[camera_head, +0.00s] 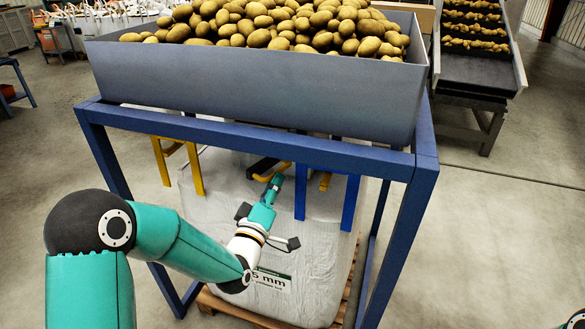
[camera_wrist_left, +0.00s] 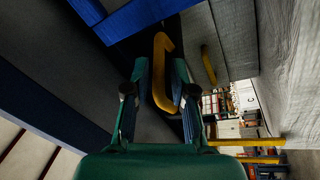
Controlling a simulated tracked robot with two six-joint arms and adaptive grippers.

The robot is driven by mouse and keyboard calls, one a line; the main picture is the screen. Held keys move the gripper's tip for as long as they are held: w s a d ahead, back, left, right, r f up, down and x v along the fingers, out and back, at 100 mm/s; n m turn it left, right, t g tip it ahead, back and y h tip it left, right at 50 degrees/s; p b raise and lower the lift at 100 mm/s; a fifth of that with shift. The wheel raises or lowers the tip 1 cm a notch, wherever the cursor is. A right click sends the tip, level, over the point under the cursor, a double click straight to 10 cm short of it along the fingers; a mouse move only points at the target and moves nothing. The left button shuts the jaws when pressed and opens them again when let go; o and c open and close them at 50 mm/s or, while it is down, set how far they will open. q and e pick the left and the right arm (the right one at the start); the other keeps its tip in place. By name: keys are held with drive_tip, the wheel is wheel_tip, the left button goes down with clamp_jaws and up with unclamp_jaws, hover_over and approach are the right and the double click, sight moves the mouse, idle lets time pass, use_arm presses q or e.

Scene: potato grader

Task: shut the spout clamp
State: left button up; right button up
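The spout clamp shows in the head view as a dark bar (camera_head: 263,164) with a yellow handle (camera_head: 267,177), under the hopper and above the white bag. In the left wrist view a yellow bent handle (camera_wrist_left: 160,75) stands between my fingers, in front of a dark surface. My left gripper (camera_head: 275,184) reaches in under the blue frame to the handle. Its fingers (camera_wrist_left: 160,82) are spread on both sides of the handle; the right finger is close to it, and I cannot tell whether they touch.
The grey hopper (camera_head: 250,92) full of potatoes sits on a blue frame (camera_head: 270,143) above my left arm. The big white bag (camera_head: 315,255) stands beneath on a wooden pallet (camera_head: 245,314). Yellow brackets (camera_head: 193,168) and blue straps (camera_head: 350,203) hang nearby.

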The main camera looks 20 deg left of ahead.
sight(282, 169)
use_arm(q)
drive_tip(key=x, duration=0.5)
drive_tip(key=shift+w+p, duration=0.35)
drive_tip(key=shift+p, duration=0.05)
drive_tip(key=shift+c, duration=0.4)
clamp_jaws()
